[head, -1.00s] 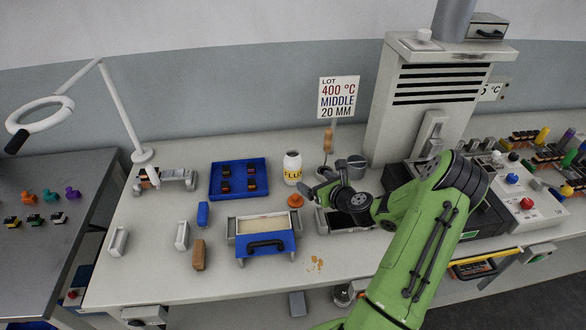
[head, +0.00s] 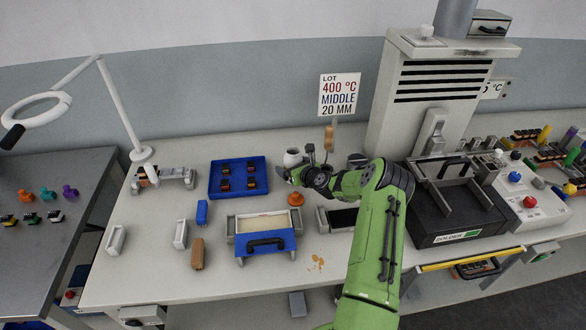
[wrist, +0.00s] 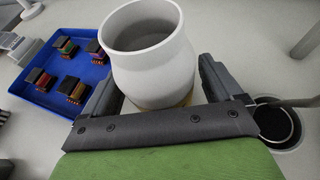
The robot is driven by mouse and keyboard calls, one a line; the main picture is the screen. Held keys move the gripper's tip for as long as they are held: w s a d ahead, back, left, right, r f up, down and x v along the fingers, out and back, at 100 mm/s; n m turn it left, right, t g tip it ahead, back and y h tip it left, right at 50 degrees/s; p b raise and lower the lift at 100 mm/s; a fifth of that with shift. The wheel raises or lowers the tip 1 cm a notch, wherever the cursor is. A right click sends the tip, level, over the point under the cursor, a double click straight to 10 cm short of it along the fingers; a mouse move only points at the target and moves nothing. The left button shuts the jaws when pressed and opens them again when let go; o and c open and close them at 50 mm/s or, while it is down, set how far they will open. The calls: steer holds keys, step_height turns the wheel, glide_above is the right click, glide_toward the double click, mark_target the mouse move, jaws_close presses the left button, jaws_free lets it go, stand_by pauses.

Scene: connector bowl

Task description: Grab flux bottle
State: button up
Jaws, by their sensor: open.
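The flux bottle (head: 293,156) is a white, open-topped bottle standing on the bench right of the blue tray. In the head view my gripper (head: 290,176) hides its lower part and label. In the wrist view the bottle (wrist: 150,50) stands upright with its wide open mouth facing up. My gripper (wrist: 155,92) is open, with one finger on each side of the bottle's body. Whether the fingers touch it cannot be told. A little of the yellow label shows low on the bottle.
The blue tray (head: 212,191) with several small connectors lies left of the bottle. An orange cap (head: 295,199) lies in front of it. A blue-fronted box (head: 266,244) sits nearer the front edge.

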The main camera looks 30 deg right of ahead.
steer(key=shift+c, duration=0.2)
steer(key=c, duration=1.2)
steer(key=shift+r, duration=0.1)
steer(key=shift+r, duration=0.15)
